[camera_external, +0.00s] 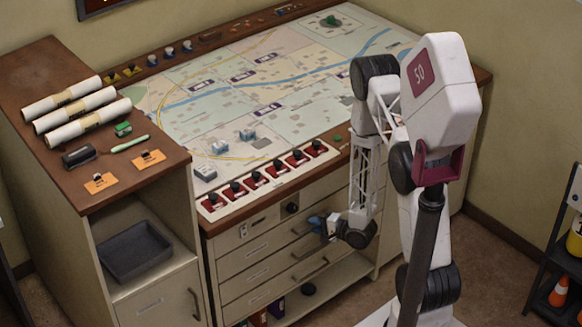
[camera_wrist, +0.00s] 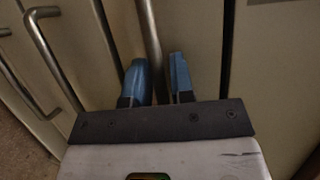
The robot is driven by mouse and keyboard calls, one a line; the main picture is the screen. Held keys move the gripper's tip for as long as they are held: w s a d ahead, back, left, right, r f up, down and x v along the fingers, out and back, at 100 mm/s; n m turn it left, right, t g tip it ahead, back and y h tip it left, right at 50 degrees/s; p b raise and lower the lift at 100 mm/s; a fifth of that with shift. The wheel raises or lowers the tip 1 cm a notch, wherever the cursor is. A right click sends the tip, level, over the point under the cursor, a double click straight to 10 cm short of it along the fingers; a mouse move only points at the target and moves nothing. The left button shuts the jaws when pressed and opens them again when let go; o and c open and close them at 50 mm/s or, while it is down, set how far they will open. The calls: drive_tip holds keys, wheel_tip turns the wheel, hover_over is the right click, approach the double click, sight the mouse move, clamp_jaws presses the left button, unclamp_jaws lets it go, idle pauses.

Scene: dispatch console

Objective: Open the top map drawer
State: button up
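The console's map drawers are stacked in its beige front; the top map drawer (camera_external: 262,244) looks flush with that front. My gripper (camera_external: 327,226) is at the right part of this drawer, by its bar handle. In the wrist view, my gripper's two blue fingers (camera_wrist: 162,82) stand apart, one on each side of the top drawer's metal handle (camera_wrist: 150,30). A narrow gap shows between the handle and the right finger; contact with the left finger is unclear. The handle's lower end is hidden between the fingers.
Lower drawer handles (camera_wrist: 48,62) lie left of my fingers in the wrist view. A side cabinet (camera_external: 150,185) stands at the left.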

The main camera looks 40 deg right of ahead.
clamp_jaws()
drive_tip(key=shift+s, duration=0.15)
drive_tip(key=s, duration=3.2)
drive_tip(key=shift+s, duration=0.4)
drive_tip(key=shift+d, duration=0.1)
unclamp_jaws()
